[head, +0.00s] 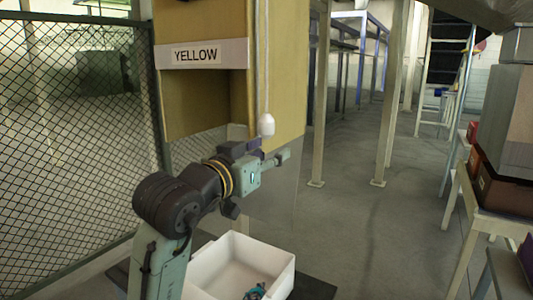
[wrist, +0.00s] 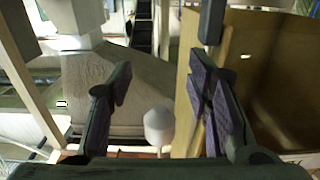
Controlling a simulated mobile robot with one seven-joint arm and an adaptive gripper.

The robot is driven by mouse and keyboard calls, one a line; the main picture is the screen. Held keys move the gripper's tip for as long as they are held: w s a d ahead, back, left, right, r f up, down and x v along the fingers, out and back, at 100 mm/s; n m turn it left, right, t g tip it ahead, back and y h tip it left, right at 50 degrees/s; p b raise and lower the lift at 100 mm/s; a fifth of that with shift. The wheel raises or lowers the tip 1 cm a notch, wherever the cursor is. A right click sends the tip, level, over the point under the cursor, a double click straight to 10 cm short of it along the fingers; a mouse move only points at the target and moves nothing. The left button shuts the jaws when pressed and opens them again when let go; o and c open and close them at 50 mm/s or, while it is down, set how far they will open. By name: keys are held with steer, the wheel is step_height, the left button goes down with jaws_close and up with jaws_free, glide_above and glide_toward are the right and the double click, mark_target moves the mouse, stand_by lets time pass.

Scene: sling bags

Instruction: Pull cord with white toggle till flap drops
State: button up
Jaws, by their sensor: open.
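A white toggle (head: 266,125) hangs on a pale cord (head: 263,60) in front of the tan box (head: 283,75) labelled YELLOW. My gripper (head: 266,153) is just below the toggle in the head view, open and empty. In the wrist view the toggle (wrist: 159,126) shows in the gap between the two dark purple fingers, apart from both. How deep it lies between them I cannot tell. The tan box (wrist: 265,85) also fills the right of the wrist view. Which panel is the flap I cannot tell for sure.
A white open bin (head: 215,262) stands below the box with a small teal and dark thing (head: 254,292) in it. A wire mesh fence (head: 75,140) stands at left. Stools with boxes (head: 505,190) line the right. The floor between is clear.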

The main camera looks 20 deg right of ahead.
steer(key=v, duration=1.2)
